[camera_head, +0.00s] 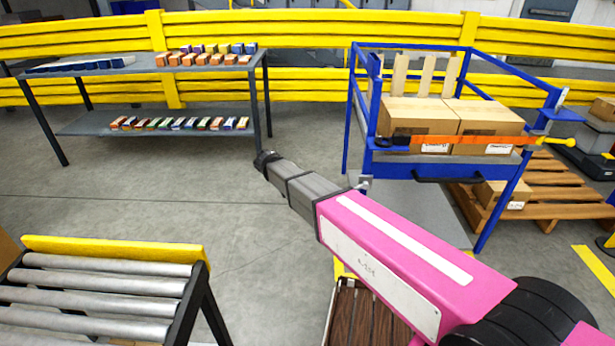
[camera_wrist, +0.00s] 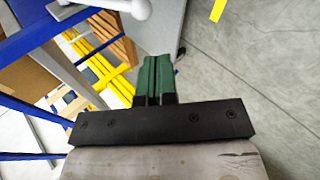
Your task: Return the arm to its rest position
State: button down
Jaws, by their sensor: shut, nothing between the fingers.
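My gripper (camera_wrist: 156,78) shows in the wrist view as a black bar with two green fingers. The fingers are together with nothing between them. In the head view my pink arm reaches from the lower right toward the middle, ending in grey and black links; I cannot make out the fingers there. The arm passes in front of the blue cart's (camera_head: 415,172) near left corner. Blue framing and a grey panel stand to the left of and beyond the fingers in the wrist view.
The cart holds cardboard boxes (camera_head: 418,116) behind an orange bar (camera_head: 470,140). A wooden pallet (camera_head: 550,190) lies right of it. A shelf table (camera_head: 160,120) with small boxes stands back left. A roller conveyor (camera_head: 100,285) is front left. Grey floor between them is clear.

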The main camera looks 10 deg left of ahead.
jog(key=s+d+f+m+g+y, duration=0.1)
jog(key=s+d+m+y, duration=0.1)
jog(key=d, duration=1.3)
jog(key=s+d+f+m+g+y, duration=0.1)
jog(key=s+d+y, duration=0.2)
jog(key=d, duration=1.2)
jog(key=s+d+f+m+g+y, duration=0.1)
jog(key=s+d, duration=0.4)
jog(key=d, duration=1)
jog(key=shift+f+m+g+y, duration=0.45)
jog(key=shift+m+y, duration=0.35)
jog(key=shift+y, duration=0.2)
